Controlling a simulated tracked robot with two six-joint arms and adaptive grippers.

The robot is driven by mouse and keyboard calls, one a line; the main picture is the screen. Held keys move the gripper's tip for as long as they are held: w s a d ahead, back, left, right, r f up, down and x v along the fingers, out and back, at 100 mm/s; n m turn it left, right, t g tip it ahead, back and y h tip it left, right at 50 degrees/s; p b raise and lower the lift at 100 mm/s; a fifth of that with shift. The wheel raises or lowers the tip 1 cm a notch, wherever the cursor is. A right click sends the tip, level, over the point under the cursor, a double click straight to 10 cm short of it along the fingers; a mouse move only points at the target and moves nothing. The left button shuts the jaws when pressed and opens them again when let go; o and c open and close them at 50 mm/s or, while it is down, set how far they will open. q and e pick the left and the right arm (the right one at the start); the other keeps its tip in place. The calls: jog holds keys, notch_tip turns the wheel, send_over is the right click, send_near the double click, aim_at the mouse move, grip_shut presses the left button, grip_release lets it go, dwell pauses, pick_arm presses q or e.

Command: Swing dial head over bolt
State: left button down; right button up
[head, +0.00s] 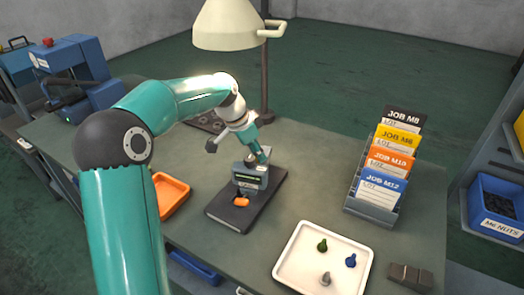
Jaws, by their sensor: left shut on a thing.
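A grey dial head (250,180) with a dark display strip stands over a dark flat base (255,207) in the middle of the bench. My left gripper (260,156) reaches down to it from behind and above and is shut on its upper part; the fingertips are small and partly hidden. A small orange piece (241,201) shows just below the head's front; I cannot tell if it is a bolt. A white tray (290,280) at the front right holds a green bolt (322,244), a blue bolt (350,261) and a grey bolt (326,279). My right gripper is out of view.
A rack (368,208) of job cards stands at the right. An orange tray (172,192) lies left of the base. A dark grey block (411,276) lies at the front right. A cream lamp (228,27) hangs above the back. Bare bench lies between base and rack.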

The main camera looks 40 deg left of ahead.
pick_arm(q)
jog(key=shift+s+a+r+m+h, duration=0.15)
jog(key=shift+a+m+h, duration=0.15)
jog(key=shift+a+m, duration=0.55)
jog(key=shift+m, duration=0.35)
jog(key=c, duration=1)
grip_release()
